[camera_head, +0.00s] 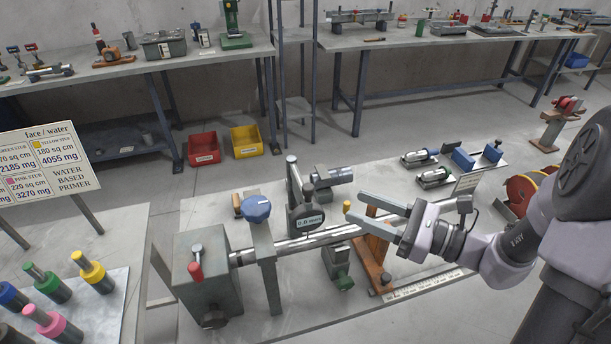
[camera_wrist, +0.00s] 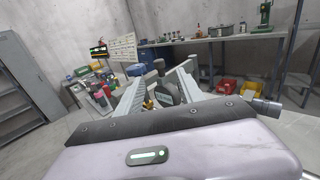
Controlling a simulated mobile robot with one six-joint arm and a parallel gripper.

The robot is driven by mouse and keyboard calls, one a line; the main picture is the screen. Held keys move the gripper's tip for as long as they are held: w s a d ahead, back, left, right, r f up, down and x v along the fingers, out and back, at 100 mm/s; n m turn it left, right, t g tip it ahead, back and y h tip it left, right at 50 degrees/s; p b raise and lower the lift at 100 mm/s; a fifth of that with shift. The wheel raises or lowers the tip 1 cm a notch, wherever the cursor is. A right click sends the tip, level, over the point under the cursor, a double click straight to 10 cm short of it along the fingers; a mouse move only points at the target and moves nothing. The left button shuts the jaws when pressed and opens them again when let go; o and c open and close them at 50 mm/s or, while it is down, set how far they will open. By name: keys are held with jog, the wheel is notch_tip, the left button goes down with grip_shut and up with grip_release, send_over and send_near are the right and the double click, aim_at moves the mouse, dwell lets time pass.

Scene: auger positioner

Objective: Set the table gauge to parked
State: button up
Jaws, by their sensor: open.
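A dark grey gauge (camera_head: 306,219) with a small light readout stands on the work table (camera_head: 230,205), beside a long shiny shaft (camera_head: 320,241). A grey post with a knob (camera_head: 293,170) rises by it. I cannot read its setting for sure. My gripper (camera_head: 360,207) is open and empty, to the right of the gauge and above the shaft, its fingers pointing left. In the wrist view, my open fingers (camera_wrist: 160,82) frame a dark part that looks like the gauge (camera_wrist: 164,93), with a small yellow knob below it.
A blue-knobbed bracket (camera_head: 257,207) and a grey block with a red handle (camera_head: 205,275) stand left. Coloured stubs (camera_head: 47,282) and a sign (camera_head: 45,165) are far left. Red and yellow bins (camera_head: 245,141) sit on the floor behind.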

aim_at(303, 187)
jog(key=b+x, duration=0.2)
jog(key=x, duration=1.3)
jog(key=shift+a, duration=0.3)
jog(key=shift+f, duration=0.1)
grip_shut()
